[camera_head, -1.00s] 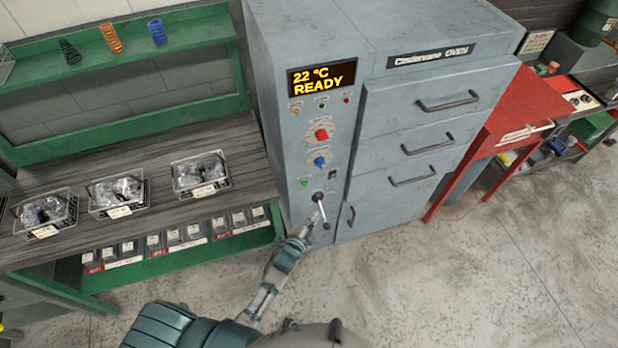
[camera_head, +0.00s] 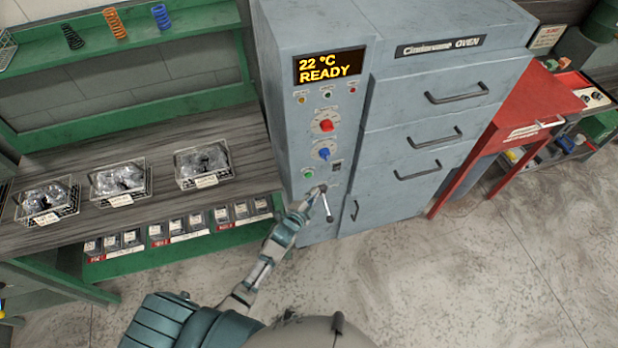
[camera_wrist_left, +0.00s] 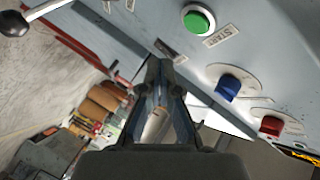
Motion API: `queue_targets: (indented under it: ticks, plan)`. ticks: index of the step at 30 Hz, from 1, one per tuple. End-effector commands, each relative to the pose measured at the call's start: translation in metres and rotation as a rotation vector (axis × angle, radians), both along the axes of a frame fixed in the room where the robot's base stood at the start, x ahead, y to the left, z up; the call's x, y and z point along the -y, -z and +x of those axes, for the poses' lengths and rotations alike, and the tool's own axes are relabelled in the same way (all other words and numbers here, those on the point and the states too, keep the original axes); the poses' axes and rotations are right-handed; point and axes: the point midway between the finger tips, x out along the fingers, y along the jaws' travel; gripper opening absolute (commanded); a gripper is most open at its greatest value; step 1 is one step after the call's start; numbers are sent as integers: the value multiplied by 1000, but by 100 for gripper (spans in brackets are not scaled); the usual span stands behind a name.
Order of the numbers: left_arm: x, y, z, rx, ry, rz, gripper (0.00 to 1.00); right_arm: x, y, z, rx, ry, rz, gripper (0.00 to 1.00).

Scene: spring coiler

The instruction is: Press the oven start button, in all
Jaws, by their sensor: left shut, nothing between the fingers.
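The oven (camera_head: 430,110) is a tall grey cabinet with a control panel on its left front; its display (camera_head: 330,66) reads 22 °C READY. The green start button (camera_head: 308,173) sits low on the panel, just above my left gripper (camera_head: 312,198). In the left wrist view the green button (camera_wrist_left: 198,19) is beside a START label, above and right of my left gripper (camera_wrist_left: 160,65). The gripper is shut and empty, its tips apart from the button in that view. My right gripper is not in view.
A red knob (camera_head: 326,126) and a blue knob (camera_head: 324,153) sit above the button. A lever (camera_head: 327,208) sticks out just right of my left gripper. A bench with wire baskets (camera_head: 203,165) stands left; a red table (camera_head: 530,110) stands right.

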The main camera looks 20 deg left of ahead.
Motion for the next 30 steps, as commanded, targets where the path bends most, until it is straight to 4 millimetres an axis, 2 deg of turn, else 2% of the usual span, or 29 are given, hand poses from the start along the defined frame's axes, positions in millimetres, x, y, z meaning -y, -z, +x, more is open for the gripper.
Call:
queue_targets:
  ticks: [2, 10, 30]
  plan:
    - [-7, 2, 9, 2, 0, 3, 0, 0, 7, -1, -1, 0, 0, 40]
    - [-18, -1, 28, 1, 1, 1, 0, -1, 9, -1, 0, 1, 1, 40]
    - [-21, -1, 31, 0, 1, 0, 0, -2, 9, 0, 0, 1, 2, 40]
